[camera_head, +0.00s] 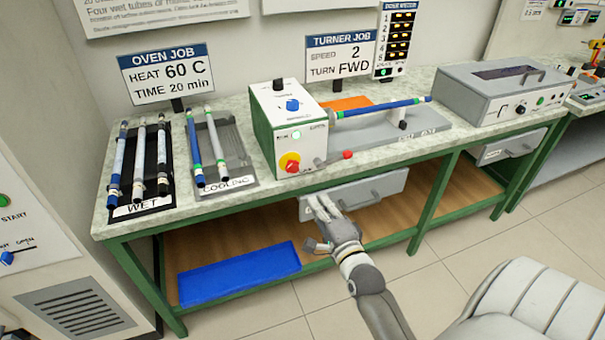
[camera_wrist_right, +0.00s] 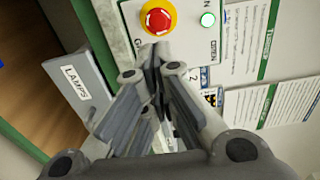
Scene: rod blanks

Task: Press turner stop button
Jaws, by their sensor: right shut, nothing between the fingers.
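The turner (camera_head: 265,130) is a green and white box on the bench, with a blue-banded rod (camera_head: 375,108) reaching out from its right side. Its stop button (camera_head: 292,166) is a red cap on a yellow ring, low on the front face. In the right wrist view the stop button (camera_wrist_right: 158,18) is at the top, just beyond my fingertips. A green light (camera_wrist_right: 207,19) glows beside it. My right gripper (camera_head: 320,207) is shut and empty, in front of the bench and below the button in the head view. Its fingertips also show in the wrist view (camera_wrist_right: 153,62). My left gripper is not in view.
A drawer (camera_head: 385,183) hangs under the bench top behind my right gripper. A red-tipped lever (camera_head: 347,154) sticks out right of the button. The WET tray (camera_head: 140,207) and COOLING tray (camera_head: 240,180) hold rods at left.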

